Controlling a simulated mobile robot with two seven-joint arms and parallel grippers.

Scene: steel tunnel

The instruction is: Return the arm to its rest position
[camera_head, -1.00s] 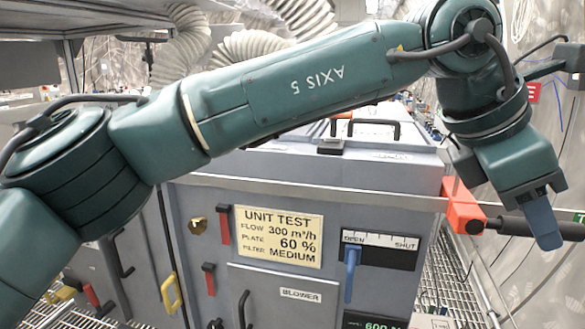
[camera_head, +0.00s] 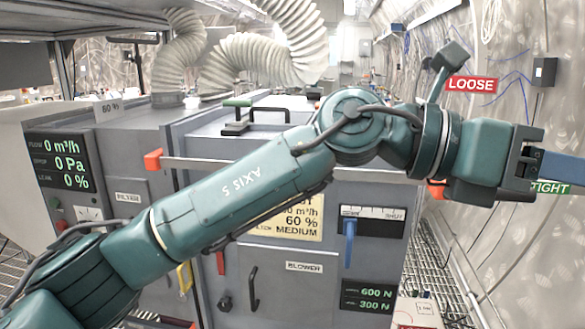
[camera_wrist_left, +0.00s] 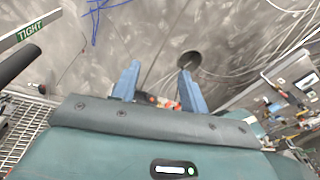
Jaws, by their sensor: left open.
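My left arm, green and marked AXIS 5, comes in from the left in the head view and reaches across the front of a grey cabinet (camera_head: 280,278). My left gripper (camera_head: 580,168) is at the right edge, pointing right, beside the green TIGHT label (camera_head: 551,188); its tips run out of the frame. In the left wrist view the two blue fingers (camera_wrist_left: 158,92) stand apart with nothing between them. Beyond them is the grey wall with a dark round hole (camera_wrist_left: 190,60). My right gripper is not in view.
A black bar (camera_wrist_left: 14,64) is at the left of the wrist view, near the TIGHT label. The red LOOSE label (camera_head: 472,85) is on the right wall. An orange-ended bar (camera_head: 154,160) crosses the cabinet. A display unit (camera_head: 62,172) stands left; white hoses (camera_head: 265,45) hang behind.

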